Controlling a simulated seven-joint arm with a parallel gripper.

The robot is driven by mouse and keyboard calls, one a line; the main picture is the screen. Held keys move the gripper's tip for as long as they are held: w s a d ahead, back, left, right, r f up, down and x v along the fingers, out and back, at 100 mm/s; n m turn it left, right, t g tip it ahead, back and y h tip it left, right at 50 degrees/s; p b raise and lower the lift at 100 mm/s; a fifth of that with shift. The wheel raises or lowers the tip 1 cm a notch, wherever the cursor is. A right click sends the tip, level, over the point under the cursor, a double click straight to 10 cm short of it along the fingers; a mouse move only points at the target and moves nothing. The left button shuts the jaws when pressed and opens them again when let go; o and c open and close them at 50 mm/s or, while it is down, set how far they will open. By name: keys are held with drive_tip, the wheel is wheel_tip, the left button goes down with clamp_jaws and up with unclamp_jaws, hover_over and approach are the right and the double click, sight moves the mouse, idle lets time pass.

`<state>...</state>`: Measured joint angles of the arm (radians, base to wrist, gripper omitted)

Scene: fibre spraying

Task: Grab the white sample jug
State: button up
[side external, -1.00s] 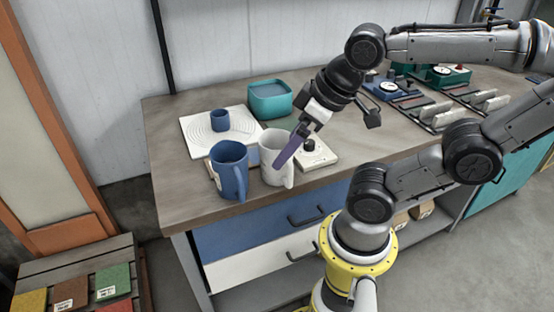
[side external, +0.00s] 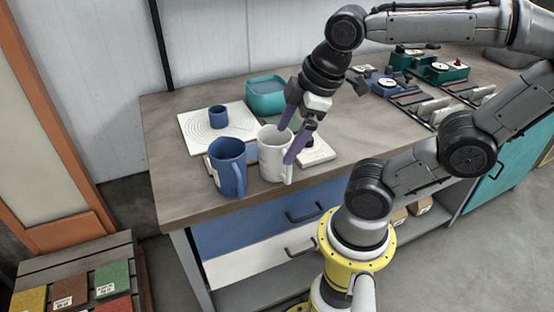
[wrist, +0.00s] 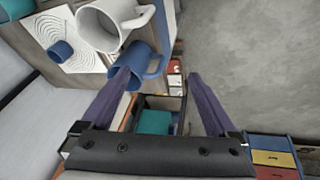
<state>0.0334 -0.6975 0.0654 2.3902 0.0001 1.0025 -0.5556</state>
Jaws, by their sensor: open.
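The white sample jug (side external: 271,152) stands upright on the workbench, just right of a blue jug (side external: 228,168). In the wrist view the white jug (wrist: 104,24) shows at the top, its handle pointing right, with the blue jug (wrist: 136,66) below it. My gripper (side external: 286,145) is open, its purple fingers pointing down at the right side of the white jug, near the handle. In the wrist view my gripper (wrist: 158,76) has nothing between its fingers, and the white jug lies beyond the left fingertip. I cannot tell whether a finger touches the jug.
A white board with rings (side external: 200,138) carries a small blue cup (side external: 218,117). A teal container (side external: 267,96) stands behind. A white device (side external: 318,153) sits right of my fingers. Blue and green instruments (side external: 440,70) stand at the right. The bench front is clear.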

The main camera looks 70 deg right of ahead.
sight(278, 160)
drive_tip(key=w+d+f+n+g, duration=0.3)
drive_tip(key=d+f+g, duration=0.1)
drive_tip(key=d, duration=0.2)
drive_tip(key=shift+s+d+f, duration=0.1)
drive_tip(key=shift+d+f, duration=0.05)
drive_tip(key=shift+f, duration=2.1)
drive_tip(key=shift+d+f, duration=0.15)
drive_tip(key=shift+f, duration=2.15)
drive_tip(key=shift+s+d+f, duration=0.1)
drive_tip(key=shift+d+f, duration=0.05)
drive_tip(key=shift+f, duration=2.1)
clamp_jaws()
